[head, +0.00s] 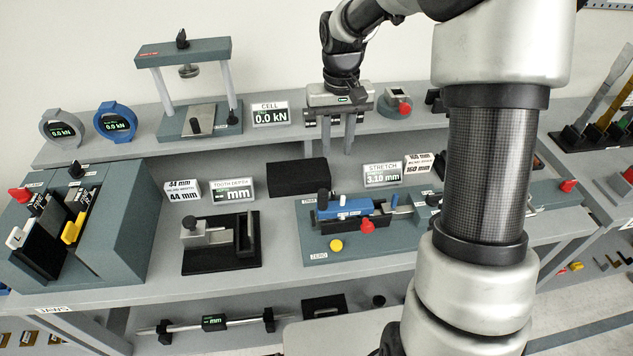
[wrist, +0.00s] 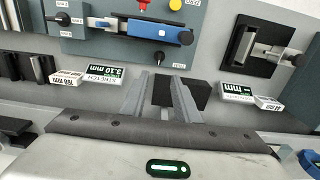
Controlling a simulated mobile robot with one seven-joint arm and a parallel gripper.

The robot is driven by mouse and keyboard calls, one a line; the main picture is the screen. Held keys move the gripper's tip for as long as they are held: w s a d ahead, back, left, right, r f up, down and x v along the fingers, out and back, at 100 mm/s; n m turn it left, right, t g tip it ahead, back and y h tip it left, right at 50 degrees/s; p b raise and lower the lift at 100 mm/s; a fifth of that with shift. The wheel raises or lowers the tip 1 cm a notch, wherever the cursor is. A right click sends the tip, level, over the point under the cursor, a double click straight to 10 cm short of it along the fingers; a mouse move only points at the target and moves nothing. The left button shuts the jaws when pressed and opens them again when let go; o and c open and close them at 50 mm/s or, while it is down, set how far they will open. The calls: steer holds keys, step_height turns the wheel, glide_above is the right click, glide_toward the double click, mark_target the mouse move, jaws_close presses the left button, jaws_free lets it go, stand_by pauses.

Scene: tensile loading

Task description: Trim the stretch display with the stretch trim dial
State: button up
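The stretch display (head: 383,175) is a small sign reading 3.10 mm, standing behind the grey-green stretch fixture. It also shows upside down in the wrist view (wrist: 104,72). A small black knob (head: 323,198) stands at the fixture's back left corner beside a small label. It seems to be the trim dial, but the label is too small to read surely. The knob also shows in the wrist view (wrist: 160,57). My gripper (head: 337,150) is open and empty, pointing down behind the fixture, apart from the knob. Its fingers show in the wrist view (wrist: 168,78).
A black block (head: 298,177) lies left of the stretch display, below my fingers. A blue sliding part (head: 345,208), a red knob (head: 367,226) and a yellow button (head: 336,245) are on the fixture. The tooth depth display (head: 232,191) stands further left.

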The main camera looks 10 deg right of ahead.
mark_target(334, 197)
step_height(334, 197, down, 17)
steer(key=shift+f, duration=0.1)
stand_by(0.3)
jaws_close()
